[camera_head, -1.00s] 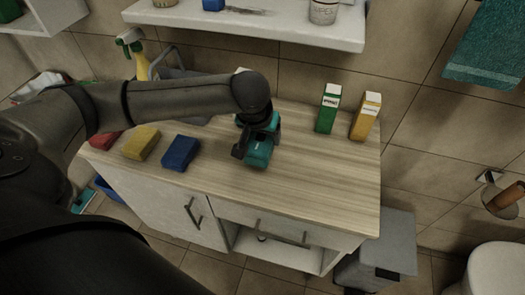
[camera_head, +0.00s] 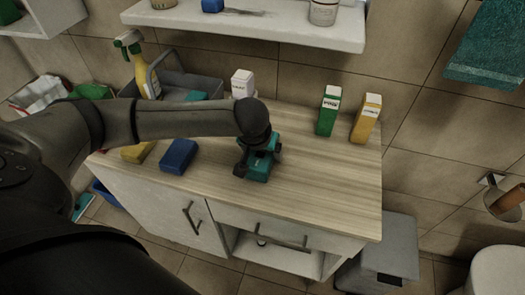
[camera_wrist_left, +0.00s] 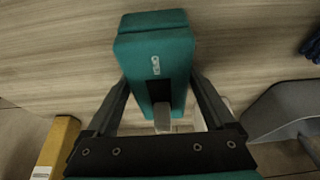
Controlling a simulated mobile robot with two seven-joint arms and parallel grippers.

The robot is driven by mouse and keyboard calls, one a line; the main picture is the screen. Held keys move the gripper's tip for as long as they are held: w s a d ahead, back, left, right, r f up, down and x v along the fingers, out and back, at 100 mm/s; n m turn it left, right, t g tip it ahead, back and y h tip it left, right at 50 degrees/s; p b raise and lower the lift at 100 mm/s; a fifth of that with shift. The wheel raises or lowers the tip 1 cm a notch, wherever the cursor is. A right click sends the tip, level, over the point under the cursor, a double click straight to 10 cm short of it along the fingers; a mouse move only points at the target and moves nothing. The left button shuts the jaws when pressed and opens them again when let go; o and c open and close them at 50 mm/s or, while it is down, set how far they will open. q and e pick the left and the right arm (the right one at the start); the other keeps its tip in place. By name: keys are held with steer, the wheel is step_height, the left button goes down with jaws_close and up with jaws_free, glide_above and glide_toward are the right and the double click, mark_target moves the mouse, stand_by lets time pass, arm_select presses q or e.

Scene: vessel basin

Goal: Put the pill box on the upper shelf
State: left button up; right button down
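The pill box, which I take to be the teal labelled box (camera_head: 257,168), is over the wooden counter top, near its middle. In the left wrist view the teal box (camera_wrist_left: 155,55) sits between the two dark fingers, which meet its sides. My left gripper (camera_head: 247,165) appears shut on it, reaching down from above; the wrist hides part of the grip in the head view. I cannot tell whether the box touches the counter. The white wall shelf (camera_head: 250,30) runs above the counter at the back. My right gripper is not in view.
A white carton (camera_head: 242,83) stands behind my wrist. Green (camera_head: 328,112) and yellow (camera_head: 365,120) cartons stand at the back right. A grey caddy (camera_head: 203,86) and a blue block (camera_head: 179,156) are at the left. The shelf bears a jar (camera_head: 323,12). The counter's right front is clear.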

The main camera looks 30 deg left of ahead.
arm_select(q)
steer(key=shift+o, duration=0.7)
